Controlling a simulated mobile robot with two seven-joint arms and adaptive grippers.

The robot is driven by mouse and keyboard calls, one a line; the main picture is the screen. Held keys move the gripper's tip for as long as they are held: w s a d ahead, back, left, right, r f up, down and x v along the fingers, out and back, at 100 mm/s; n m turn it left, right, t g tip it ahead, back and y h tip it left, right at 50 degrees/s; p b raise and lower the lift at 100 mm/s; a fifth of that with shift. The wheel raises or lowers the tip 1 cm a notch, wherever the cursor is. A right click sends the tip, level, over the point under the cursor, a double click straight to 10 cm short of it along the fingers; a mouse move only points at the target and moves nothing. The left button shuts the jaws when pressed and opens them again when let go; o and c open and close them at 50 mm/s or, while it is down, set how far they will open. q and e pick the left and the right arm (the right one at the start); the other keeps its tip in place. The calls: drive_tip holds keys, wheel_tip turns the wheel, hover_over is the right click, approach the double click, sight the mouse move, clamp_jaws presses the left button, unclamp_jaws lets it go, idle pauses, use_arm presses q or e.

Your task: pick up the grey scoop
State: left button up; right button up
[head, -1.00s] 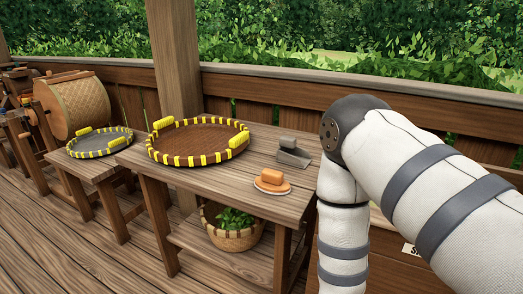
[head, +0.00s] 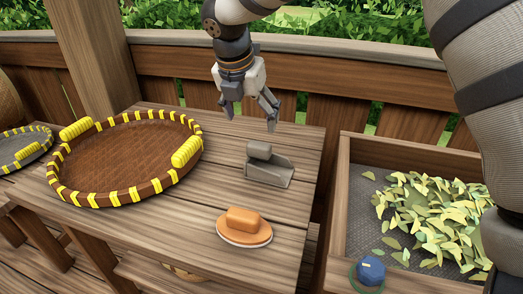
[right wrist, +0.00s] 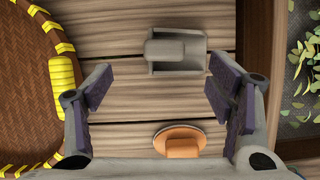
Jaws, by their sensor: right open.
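The grey scoop (head: 262,168) lies on the wooden table (head: 150,235), near its right edge. It has a flat open tray and a raised block-like grip. My right gripper (head: 250,112) is above and behind the scoop in the head view, pointing down, with its fingers spread and empty. In the right wrist view the scoop (right wrist: 176,52) lies beyond the fingertips, roughly centred between the two open fingers (right wrist: 160,92). The scoop is apart from the fingers and fully visible. My left gripper is not in view.
A round brown tray (head: 98,198) with yellow grips stands left of the scoop. An orange block on a round base (head: 243,227) lies in front of it. A bin (head: 342,190) of leaves stands to the right. A wooden railing runs behind.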

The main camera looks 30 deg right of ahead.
sight(258, 144)
drive_tip(key=x, duration=0.7)
drive_tip(key=s+x, duration=0.1)
drive_tip(key=x, duration=0.3)
drive_tip(key=shift+a+f+b, duration=0.15)
drive_tip(key=shift+f+b, duration=0.05)
drive_tip(key=shift+b, duration=0.15)
drive_tip(key=shift+w, duration=0.1)
drive_tip(key=c, duration=1.6)
drive_tip(key=shift+r, duration=0.1)
drive_tip(key=shift+c, duration=0.2)
drive_tip(key=shift+r, duration=0.1)
